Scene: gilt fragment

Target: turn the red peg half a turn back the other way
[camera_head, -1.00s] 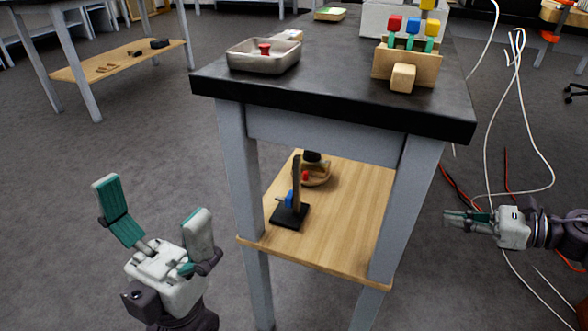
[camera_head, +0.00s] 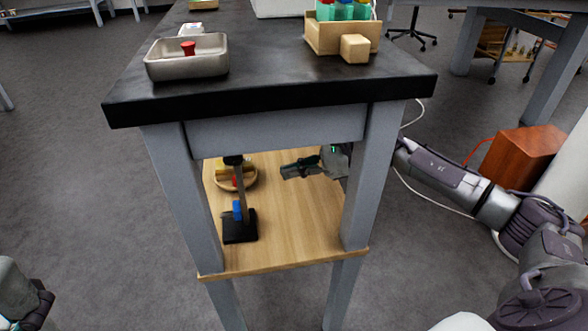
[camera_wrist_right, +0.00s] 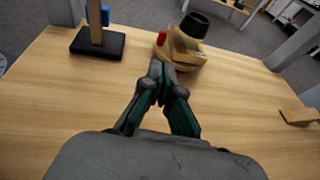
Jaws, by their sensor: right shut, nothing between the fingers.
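On the lower wooden shelf, a small red piece (camera_head: 235,182), likely the red peg, shows at a round wooden holder (camera_head: 250,184). In the right wrist view the red piece (camera_wrist_right: 161,38) is at the left of the wooden holder (camera_wrist_right: 182,58), which has a black cylinder (camera_wrist_right: 194,24) on it. My right gripper (camera_head: 284,172) is shut and empty over the shelf, right of the holder. In the wrist view its fingertips (camera_wrist_right: 160,70) point towards the holder; contact is unclear. My left gripper (camera_head: 28,300) is cut off at the lower left; its fingers are not clear.
A black stand (camera_head: 240,227) with an upright post and blue piece (camera_head: 237,210) stands near the holder. Table legs flank the shelf. Above, a metal tray (camera_head: 187,66) holds another red piece (camera_head: 188,47), and a wooden box (camera_head: 342,30) holds coloured pieces. The shelf's front right is clear.

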